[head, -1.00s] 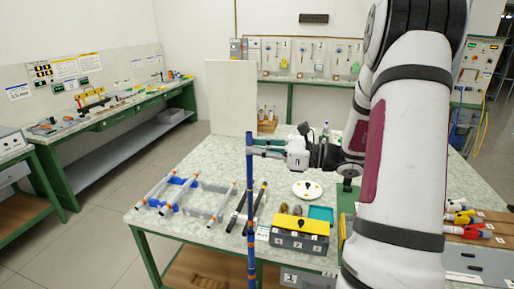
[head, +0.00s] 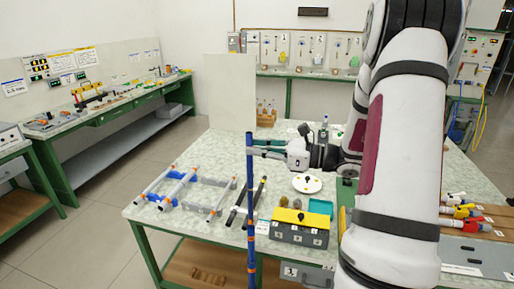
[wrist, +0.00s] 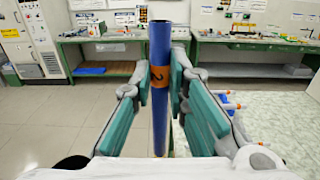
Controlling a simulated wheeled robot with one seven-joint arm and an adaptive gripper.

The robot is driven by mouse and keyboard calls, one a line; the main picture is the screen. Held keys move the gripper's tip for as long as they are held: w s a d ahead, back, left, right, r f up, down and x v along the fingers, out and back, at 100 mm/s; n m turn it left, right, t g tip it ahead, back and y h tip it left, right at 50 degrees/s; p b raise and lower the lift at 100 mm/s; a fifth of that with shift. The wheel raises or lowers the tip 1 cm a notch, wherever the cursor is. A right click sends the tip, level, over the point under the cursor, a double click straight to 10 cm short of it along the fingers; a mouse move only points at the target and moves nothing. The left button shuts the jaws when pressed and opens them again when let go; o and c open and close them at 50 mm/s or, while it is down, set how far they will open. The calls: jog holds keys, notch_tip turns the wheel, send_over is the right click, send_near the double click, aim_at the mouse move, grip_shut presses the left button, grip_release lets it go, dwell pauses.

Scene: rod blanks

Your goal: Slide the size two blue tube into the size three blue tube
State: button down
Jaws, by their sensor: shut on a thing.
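A long blue tube with orange bands (head: 250,185) stands upright in the head view, in front of the table's near edge, and runs down to the bottom of the picture. My gripper (head: 262,148) is shut on it near its top end. In the wrist view my gripper (wrist: 160,82) has its teal pads on both sides of the blue tube (wrist: 160,45), at an orange band marked 2. The tube's upper end is open. Its lower end is out of view. I cannot tell a separate size three tube apart from this blue length.
A blue-and-grey rack (head: 192,183) with pale rods lies at the table's left. Black rods (head: 236,205), a yellow-topped grey box (head: 300,228) and a white disc (head: 306,184) are nearby. A pale upright panel (head: 230,92) stands behind. Floor is clear at left.

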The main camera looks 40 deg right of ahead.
aim_at(250, 188)
notch_tip(250, 188, down, 16)
jog(key=b, duration=0.7)
dwell(5.8)
jog(key=c, duration=1.5)
grip_release()
